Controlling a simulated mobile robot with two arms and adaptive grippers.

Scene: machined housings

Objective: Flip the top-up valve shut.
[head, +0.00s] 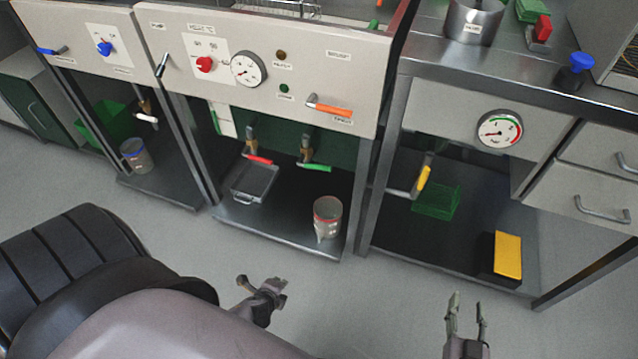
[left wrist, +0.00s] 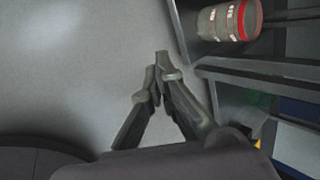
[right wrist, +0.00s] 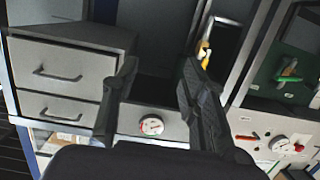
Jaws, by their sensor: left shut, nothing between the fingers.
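Several lever valves show under the units, and I cannot read which is the top-up valve. In the head view, the middle unit has a red-handled valve (head: 258,160) and a green-handled valve (head: 315,167), both levers roughly level. A yellow-handled valve (head: 424,178) under the right bench has its lever steeply upright; it also shows in the right wrist view (right wrist: 204,53). A white-handled valve (head: 147,118) is under the left unit. My left gripper (head: 276,283) is shut and empty, in front of the middle unit. My right gripper (head: 468,300) is open and empty, in front of the right bench.
A metal tray (head: 254,184) and a red-banded container (head: 327,217) stand on the middle lower shelf. A green basket (head: 437,200) and a yellow-faced block (head: 507,254) are on the right lower shelf. Upright frame posts separate the bays. The floor before them is clear.

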